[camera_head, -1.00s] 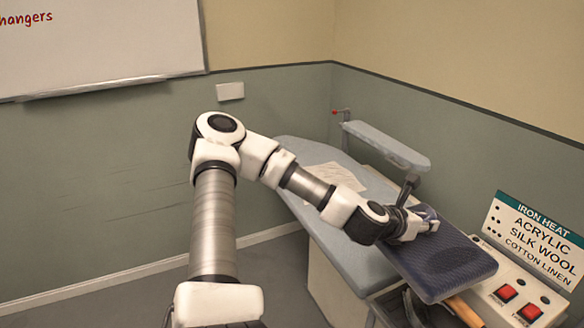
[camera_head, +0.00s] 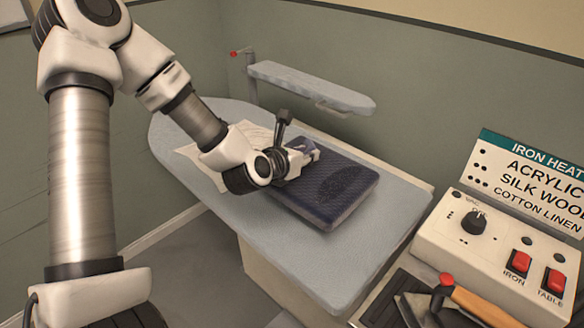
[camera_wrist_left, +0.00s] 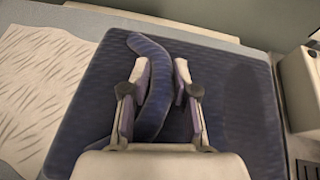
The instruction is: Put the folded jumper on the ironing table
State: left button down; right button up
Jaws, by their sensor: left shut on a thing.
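The folded jumper (camera_head: 338,192) is dark blue with a fine pattern and a darker patch. It is flat over the middle of the pale blue ironing table (camera_head: 300,258), close to its top; a small gap cannot be ruled out. My left gripper (camera_head: 312,152) is at its far edge, shut on a raised fold of it. In the left wrist view the fold stands between the fingers (camera_wrist_left: 165,72), and the jumper (camera_wrist_left: 245,115) spreads out on both sides. My right gripper is not in view.
A pale creased cloth (camera_head: 205,165) lies left of the jumper. A narrow sleeve board (camera_head: 310,85) stands behind. At the right are a control box (camera_head: 490,235) with red switches, a sign (camera_head: 535,170) and an iron (camera_head: 450,300). The table's near part is bare.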

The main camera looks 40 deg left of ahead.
aim_at(304, 172)
pick_arm(q)
jog(key=f, duration=0.4)
jog(key=shift+w+a+f, duration=0.2)
jog(key=shift+a+f, duration=0.05)
jog(key=shift+f, duration=0.5)
jog(key=shift+d, duration=0.1)
jog(key=c, duration=0.9)
grip_release()
jog(key=shift+s, duration=0.1)
